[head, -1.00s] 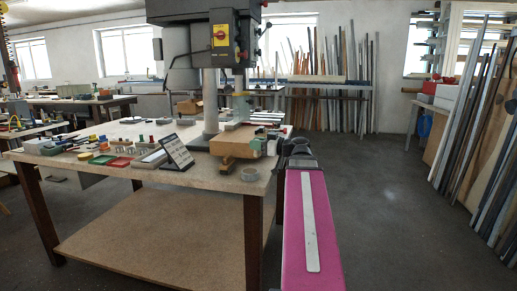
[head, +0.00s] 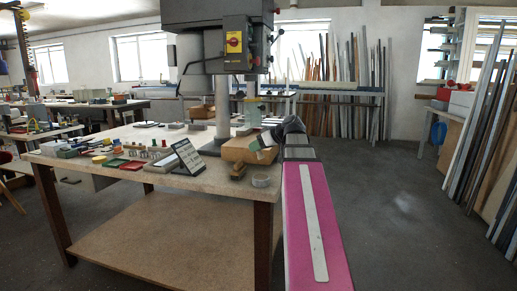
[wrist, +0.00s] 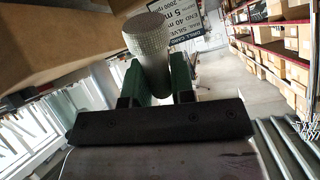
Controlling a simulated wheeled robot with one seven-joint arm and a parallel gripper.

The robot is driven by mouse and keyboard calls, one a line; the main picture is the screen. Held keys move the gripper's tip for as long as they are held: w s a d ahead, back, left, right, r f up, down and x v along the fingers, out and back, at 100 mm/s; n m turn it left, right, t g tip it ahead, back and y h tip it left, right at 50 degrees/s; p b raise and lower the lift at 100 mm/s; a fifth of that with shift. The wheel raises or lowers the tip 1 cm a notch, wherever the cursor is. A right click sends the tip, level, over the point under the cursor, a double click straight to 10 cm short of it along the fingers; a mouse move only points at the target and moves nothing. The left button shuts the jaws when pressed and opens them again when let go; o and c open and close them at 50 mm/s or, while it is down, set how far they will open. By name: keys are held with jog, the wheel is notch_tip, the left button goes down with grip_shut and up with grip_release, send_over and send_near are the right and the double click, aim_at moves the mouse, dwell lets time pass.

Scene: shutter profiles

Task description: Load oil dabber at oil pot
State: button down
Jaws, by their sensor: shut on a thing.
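My gripper (wrist: 158,82) has green fingers and is shut on a grey, knurled cylindrical piece (wrist: 148,38), probably the oil dabber, whose top stands out beyond the fingers. In the head view my gripper (head: 263,142) is over the right side of the bench, close to a wooden block (head: 236,150); what it holds is too small to make out there. A small round grey pot (head: 260,181), possibly the oil pot, stands on the bench near its front right corner, apart from my gripper.
The bench (head: 205,181) carries a drill press (head: 222,115), a tilted dark sign card (head: 187,155), a small brown wooden piece (head: 238,171), red trays (head: 131,165) and several small parts. Long profiles (head: 490,130) lean at the right. The floor right of my arm is clear.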

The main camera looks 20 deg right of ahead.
jog(key=shift+f, duration=2.95)
jog(key=shift+f, duration=0.8)
jog(key=shift+r, duration=0.15)
jog(key=shift+r, duration=3.4)
